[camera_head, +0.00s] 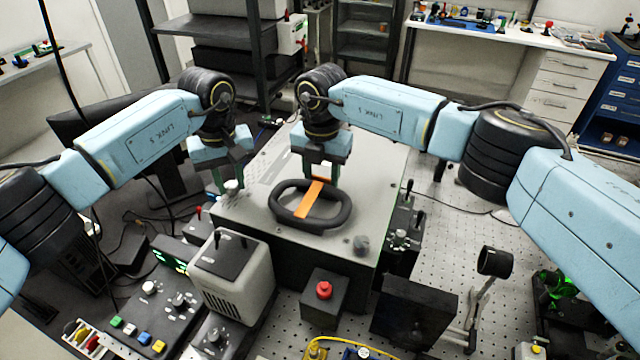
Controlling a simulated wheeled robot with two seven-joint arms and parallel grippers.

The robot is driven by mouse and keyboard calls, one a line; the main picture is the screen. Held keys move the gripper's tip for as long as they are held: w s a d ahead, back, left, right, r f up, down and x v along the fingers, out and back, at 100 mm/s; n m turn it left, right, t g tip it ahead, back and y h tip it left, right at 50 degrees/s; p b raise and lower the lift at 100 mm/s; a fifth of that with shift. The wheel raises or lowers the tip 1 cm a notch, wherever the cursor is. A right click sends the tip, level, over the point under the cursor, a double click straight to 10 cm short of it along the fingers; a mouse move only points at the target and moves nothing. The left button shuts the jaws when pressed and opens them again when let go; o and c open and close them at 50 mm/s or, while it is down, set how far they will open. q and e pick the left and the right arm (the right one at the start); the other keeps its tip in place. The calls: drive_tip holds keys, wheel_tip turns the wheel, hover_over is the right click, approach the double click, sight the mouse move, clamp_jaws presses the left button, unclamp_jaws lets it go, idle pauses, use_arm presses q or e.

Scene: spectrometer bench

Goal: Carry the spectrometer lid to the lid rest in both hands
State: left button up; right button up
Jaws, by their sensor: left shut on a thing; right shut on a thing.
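A wide light grey panel (250,222), which looks like the spectrometer lid, tops a dark boxy body. A black rounded ring (345,212) with an orange strip (308,202) across it lies on the panel. My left gripper (230,184) is shut at the panel's left side, by a small pale knob. My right gripper (324,178) is shut just behind the ring, by a small white part. The fingers hide what they grip, and I cannot tell whether the panel is clear of the body. I cannot pick out the lid rest for certain.
A vented grey box (233,285) with a black top stands at front left. A red button on a black box (324,291), a dark upright panel (413,312) and a black round-headed stand (494,262) are in front. The perforated bench has some free room at right.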

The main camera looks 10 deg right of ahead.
use_arm(q)
clamp_jaws()
use_arm(e)
drive_tip(key=shift+c, duration=1.1)
clamp_jaws()
use_arm(q)
drive_tip(key=shift+w+r, duration=0.15)
drive_tip(key=shift+r, duration=0.05)
use_arm(e)
drive_tip(key=shift+w+r, duration=0.15)
drive_tip(key=shift+r, duration=0.1)
